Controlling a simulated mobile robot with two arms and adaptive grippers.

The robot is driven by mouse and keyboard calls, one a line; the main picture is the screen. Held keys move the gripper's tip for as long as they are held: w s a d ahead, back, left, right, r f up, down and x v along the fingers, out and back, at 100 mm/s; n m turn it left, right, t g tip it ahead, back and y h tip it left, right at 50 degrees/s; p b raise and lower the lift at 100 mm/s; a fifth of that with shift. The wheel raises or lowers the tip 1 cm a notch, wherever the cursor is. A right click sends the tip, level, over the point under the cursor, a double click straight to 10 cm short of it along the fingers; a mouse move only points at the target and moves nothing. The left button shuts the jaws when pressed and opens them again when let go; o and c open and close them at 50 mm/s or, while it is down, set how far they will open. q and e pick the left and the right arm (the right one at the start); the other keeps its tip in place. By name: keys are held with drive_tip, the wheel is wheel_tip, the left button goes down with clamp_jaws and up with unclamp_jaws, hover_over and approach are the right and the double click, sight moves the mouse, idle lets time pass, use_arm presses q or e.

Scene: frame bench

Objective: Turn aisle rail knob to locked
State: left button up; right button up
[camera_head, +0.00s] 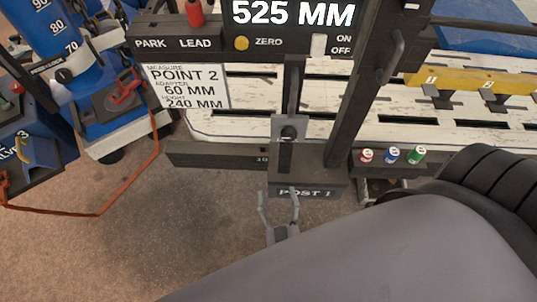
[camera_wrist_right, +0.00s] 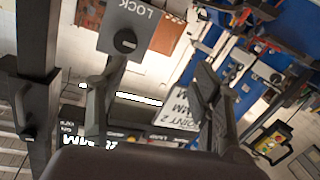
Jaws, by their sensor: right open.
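The rail knob (camera_head: 288,132) is a small dark round knob on a grey plate (camera_head: 276,125) on the dark post above the "POST 1" label. In the right wrist view the knob (camera_wrist_right: 125,41) sits on the plate, which reads "LOCK" (camera_wrist_right: 138,12). A light mark shows on the knob's right side; its exact setting is hard to tell. My right gripper (camera_head: 279,200) is open and empty, in front of and below the knob in the head view. In the right wrist view its fingers (camera_wrist_right: 152,92) are spread, with the knob beyond them. My left gripper is out of view.
A display reading "525 MM" (camera_head: 293,13) and a "POINT 2" card (camera_head: 187,87) are behind. Red, blue and green spools (camera_head: 391,155) stand right of the post. A blue stand (camera_head: 105,125) with an orange cable (camera_head: 90,214) is at left. The floor in front is clear.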

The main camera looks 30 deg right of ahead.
drive_tip(key=s+a+f+n+g+y, duration=0.1)
drive_tip(key=a+f+n+g+y, duration=0.1)
drive_tip(key=f, duration=0.6)
drive_tip(key=s+a+f+n+g+y, duration=0.2)
drive_tip(key=f+y, duration=0.3)
drive_tip(key=f, duration=0.3)
drive_tip(key=shift+s+a+f+p, duration=0.3)
drive_tip(key=shift+f+p, duration=0.05)
drive_tip(key=shift+p, duration=0.1)
drive_tip(key=s+d+f+g, duration=0.5)
drive_tip(key=s+f, duration=0.3)
drive_tip(key=s, duration=0.2)
drive_tip(key=s+d+f+g+h, duration=0.1)
drive_tip(key=s+d+f+g, duration=0.5)
drive_tip(key=s+f, duration=0.3)
drive_tip(key=shift+s+f, duration=0.2)
drive_tip(key=shift+s, duration=0.3)
